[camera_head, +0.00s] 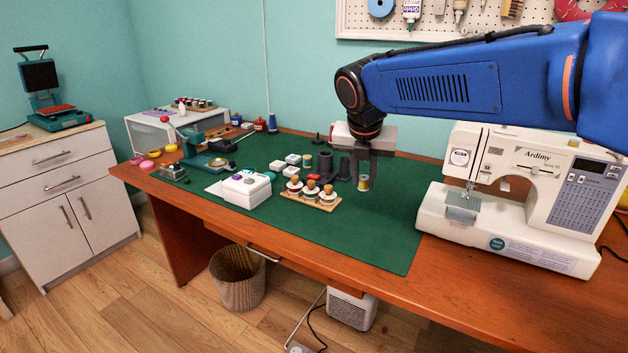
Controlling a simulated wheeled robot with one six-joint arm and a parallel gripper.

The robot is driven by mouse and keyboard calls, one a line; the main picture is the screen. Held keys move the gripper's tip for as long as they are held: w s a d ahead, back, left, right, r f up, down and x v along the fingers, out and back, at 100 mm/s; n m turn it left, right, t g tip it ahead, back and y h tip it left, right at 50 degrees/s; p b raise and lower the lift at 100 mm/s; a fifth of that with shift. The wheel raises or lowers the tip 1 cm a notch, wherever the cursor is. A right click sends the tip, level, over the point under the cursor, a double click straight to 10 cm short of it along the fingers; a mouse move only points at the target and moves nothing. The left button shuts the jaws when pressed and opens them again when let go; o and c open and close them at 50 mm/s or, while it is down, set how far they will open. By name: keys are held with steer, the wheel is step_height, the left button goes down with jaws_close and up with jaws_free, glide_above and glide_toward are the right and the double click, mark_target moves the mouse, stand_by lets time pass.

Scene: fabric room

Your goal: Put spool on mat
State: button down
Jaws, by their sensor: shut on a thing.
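A small spool (363,184) with yellow thread sits between the fingertips of my gripper (364,178). My gripper points down and is shut on the spool, with its fingers partly hiding it. The green mat (372,233) covers much of the wooden table. The spool is over the right part of the mat. I cannot tell whether its underside touches the mat or is a little above it.
A white sewing machine (515,200) stands to the right. The mat's front right part is clear.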

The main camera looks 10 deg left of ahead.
step_height(320, 180, down, 10)
steer(key=shift+d+r, duration=0.15)
stand_by(0.4)
steer(key=c, duration=1.6)
jaws_free()
steer(key=shift+o, duration=0.2)
steer(key=v, duration=1.2)
